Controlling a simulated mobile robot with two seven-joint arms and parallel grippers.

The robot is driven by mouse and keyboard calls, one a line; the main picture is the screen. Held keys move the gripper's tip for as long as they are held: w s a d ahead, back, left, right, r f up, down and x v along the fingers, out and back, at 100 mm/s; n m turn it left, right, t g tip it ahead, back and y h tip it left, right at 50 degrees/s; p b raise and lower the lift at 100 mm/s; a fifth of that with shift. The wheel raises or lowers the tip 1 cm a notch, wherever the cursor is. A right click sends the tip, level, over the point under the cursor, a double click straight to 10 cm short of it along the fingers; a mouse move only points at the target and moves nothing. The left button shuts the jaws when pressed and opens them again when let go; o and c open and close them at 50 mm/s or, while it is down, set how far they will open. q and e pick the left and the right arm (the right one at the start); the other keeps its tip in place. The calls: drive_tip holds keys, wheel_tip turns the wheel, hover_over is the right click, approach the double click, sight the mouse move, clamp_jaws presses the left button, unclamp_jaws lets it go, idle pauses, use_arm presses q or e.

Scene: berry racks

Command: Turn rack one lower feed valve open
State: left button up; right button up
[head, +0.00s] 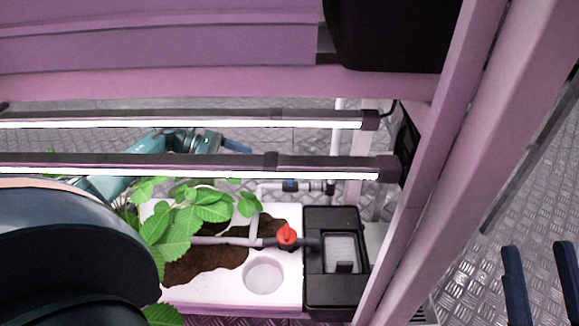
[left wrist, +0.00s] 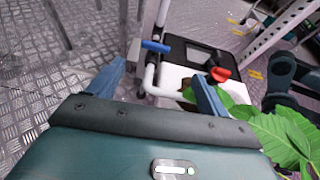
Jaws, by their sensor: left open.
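A small valve with a blue handle (head: 290,185) sits on the pale pipe behind the white planter. In the left wrist view the blue handle (left wrist: 157,46) lies ahead of my left gripper (left wrist: 157,72), between the lines of its fingers and apart from them. That gripper is open and empty. In the head view my left gripper (head: 236,147) reaches in behind the light bars, left of and beyond the blue valve. A red valve (head: 287,236) sits on the planter's front pipe; it also shows in the left wrist view (left wrist: 219,73). My right gripper (head: 537,252) is open and empty at lower right.
Two lit bars (head: 200,171) cross above the leafy plant (head: 185,220) and white planter (head: 285,290). A black box (head: 315,290) stands at the planter's right end. A pink rack post (head: 465,150) stands between the planter and my right gripper.

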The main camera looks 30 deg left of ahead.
use_arm(q)
drive_tip(key=shift+m, duration=0.3)
drive_tip(key=x, duration=0.3)
drive_tip(key=b+x, duration=0.1)
drive_tip(key=x, duration=0.3)
drive_tip(key=b+x, duration=0.1)
drive_tip(key=x, duration=0.3)
drive_tip(key=shift+w+a+f, duration=0.1)
drive_tip(key=shift+a+f, duration=0.15)
drive_tip(key=shift+f, duration=0.15)
drive_tip(key=shift+w+d+f, duration=0.15)
drive_tip(key=shift+w+d, duration=0.15)
drive_tip(key=shift+d, duration=0.05)
use_arm(e)
drive_tip(key=shift+s+d+r+n+y, duration=0.1)
drive_tip(key=shift+s+r+n+y, duration=0.05)
drive_tip(key=shift+r+n+y, duration=0.8)
drive_tip(key=shift+s+d+r+n+y, duration=0.1)
drive_tip(key=shift+s+r+n+y, duration=0.05)
drive_tip(key=shift+r+n+y, duration=0.8)
use_arm(q)
drive_tip(key=shift+c, duration=0.6)
use_arm(e)
drive_tip(key=shift+f, duration=0.25)
use_arm(q)
drive_tip(key=c, duration=0.9)
drive_tip(key=shift+o, duration=0.2)
use_arm(e)
drive_tip(key=shift+a+r, duration=0.1)
